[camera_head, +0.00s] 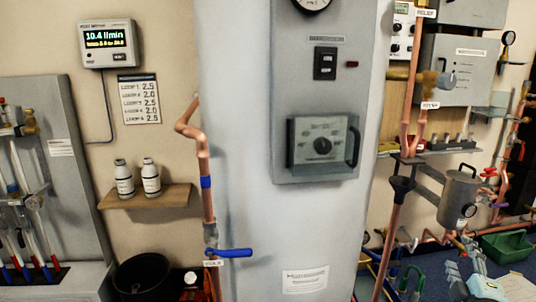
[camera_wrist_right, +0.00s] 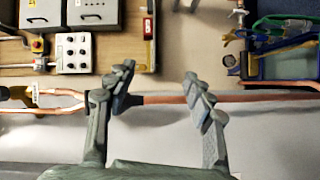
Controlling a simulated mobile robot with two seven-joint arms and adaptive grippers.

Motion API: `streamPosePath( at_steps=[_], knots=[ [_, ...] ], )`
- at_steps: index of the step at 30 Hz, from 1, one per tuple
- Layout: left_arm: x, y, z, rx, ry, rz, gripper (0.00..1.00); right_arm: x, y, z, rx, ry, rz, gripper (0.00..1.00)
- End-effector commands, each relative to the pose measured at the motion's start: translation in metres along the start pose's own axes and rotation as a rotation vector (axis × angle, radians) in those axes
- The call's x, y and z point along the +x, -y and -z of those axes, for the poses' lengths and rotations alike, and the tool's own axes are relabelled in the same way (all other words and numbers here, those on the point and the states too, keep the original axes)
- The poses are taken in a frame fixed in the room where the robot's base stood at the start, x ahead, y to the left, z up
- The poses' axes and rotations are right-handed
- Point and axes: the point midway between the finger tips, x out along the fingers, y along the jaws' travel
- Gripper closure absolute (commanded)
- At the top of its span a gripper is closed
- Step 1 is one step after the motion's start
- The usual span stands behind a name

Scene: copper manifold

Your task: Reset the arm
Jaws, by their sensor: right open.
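My right gripper (camera_wrist_right: 161,82) shows in the wrist view with its two grey fingers spread wide and nothing held between them. A copper pipe (camera_wrist_right: 170,99) with a black collar (camera_wrist_right: 136,101) runs across the view behind the fingers. I cannot tell how far the fingers are from it. My left gripper is in neither view.
A pale column (camera_head: 236,130) fills the head view's middle. To its left are a copper pipe (camera_head: 203,160) with a blue-handled valve (camera_head: 230,253) and a shelf (camera_head: 146,196) with two bottles. Grey boxes (camera_wrist_right: 92,14) and a blue tray (camera_wrist_right: 285,67) flank a bare beige area in the wrist view.

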Motion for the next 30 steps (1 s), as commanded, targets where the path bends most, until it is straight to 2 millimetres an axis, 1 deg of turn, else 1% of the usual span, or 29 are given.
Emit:
streamPosePath(
  at_steps=[1,2,3,5,6,8,9,11,12,13,15,18,21,23,30],
  knots=[
    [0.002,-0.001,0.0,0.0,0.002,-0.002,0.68,-0.012,0.036,-0.008,0.087,0.058,0.093,0.47],
    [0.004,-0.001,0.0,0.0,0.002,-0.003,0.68,-0.021,0.058,-0.013,0.139,0.096,0.149,0.47],
    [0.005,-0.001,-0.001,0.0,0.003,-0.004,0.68,-0.033,0.085,-0.018,0.203,0.145,0.221,0.47],
    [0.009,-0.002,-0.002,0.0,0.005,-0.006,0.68,-0.055,0.125,-0.023,0.292,0.22,0.329,0.47],
    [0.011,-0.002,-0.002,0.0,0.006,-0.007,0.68,-0.071,0.151,-0.025,0.345,0.269,0.401,0.47],
    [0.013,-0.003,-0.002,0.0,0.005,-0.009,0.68,-0.099,0.188,-0.025,0.421,0.343,0.508,0.47],
    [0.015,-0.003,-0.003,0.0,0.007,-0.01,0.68,-0.119,0.211,-0.023,0.467,0.393,0.579,0.47],
    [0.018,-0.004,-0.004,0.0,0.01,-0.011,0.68,-0.15,0.241,-0.019,0.527,0.464,0.679,0.47],
    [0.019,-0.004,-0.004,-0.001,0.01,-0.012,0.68,-0.17,0.259,-0.016,0.562,0.508,0.743,0.47],
    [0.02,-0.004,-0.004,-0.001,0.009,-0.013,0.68,-0.185,0.27,-0.013,0.584,0.538,0.787,0.47],
    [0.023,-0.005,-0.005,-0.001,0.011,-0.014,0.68,-0.215,0.291,-0.006,0.628,0.601,0.876,0.47],
    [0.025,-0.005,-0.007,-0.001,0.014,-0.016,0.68,-0.248,0.311,0.003,0.667,0.665,0.97,0.47],
    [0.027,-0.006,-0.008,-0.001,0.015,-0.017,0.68,-0.266,0.32,0.008,0.687,0.7,1.02,0.47],
    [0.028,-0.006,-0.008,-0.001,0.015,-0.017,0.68,-0.27,0.322,0.01,0.691,0.708,1.031,0.47],
    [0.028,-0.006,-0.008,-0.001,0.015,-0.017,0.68,-0.27,0.322,0.01,0.691,0.708,1.031,0.47]
  ],
)
